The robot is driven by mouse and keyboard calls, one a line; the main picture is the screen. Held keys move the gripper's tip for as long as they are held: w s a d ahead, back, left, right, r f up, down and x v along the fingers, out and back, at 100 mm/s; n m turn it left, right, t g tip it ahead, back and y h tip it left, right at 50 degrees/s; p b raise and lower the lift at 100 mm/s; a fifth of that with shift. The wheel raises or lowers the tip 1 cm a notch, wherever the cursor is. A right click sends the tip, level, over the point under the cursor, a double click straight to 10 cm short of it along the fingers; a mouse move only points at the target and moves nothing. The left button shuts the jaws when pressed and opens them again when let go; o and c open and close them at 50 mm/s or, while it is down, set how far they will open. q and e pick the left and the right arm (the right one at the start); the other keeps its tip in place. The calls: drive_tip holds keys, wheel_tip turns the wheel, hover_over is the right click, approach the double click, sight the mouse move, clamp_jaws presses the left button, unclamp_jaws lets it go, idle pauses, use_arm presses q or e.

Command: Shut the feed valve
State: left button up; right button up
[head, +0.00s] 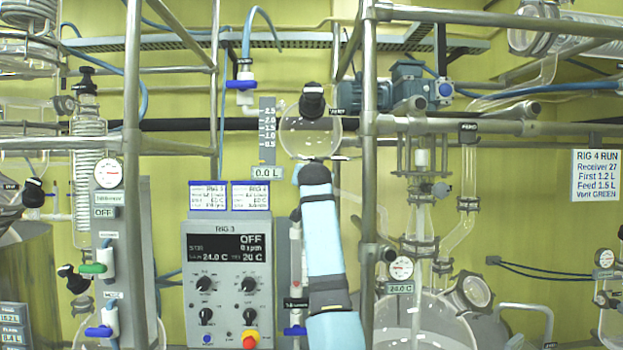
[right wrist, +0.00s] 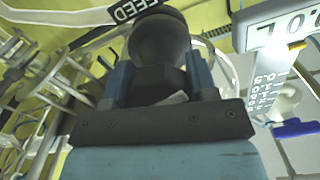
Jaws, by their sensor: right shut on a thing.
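The feed valve has a black rounded knob (right wrist: 160,45) with a white-on-black FEED label (right wrist: 138,8) beside it in the right wrist view. My right gripper (right wrist: 160,85) has its two blue-grey fingers on either side of the knob's dark neck, shut on it. In the head view a black knob (head: 312,100) sits at a round glass vessel (head: 311,138), with a small label at its right. My right arm rises from below to this vessel; its fingers cannot be made out there. Whether the valve is open or shut cannot be told. My left gripper is not in view.
A level scale (head: 267,135) reading 0.0 L hangs just left of the vessel. The RIG 3 control box (head: 228,285) reads OFF. A steel upright (head: 367,180) stands close right of my arm. A blue-handled valve (head: 242,85) hangs at the upper left.

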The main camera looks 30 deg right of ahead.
drive_tip(key=n+p, duration=0.5)
drive_tip(key=n, duration=2.9)
drive_tip(key=shift+f, duration=0.2)
idle(0.4)
drive_tip(key=o, duration=0.9)
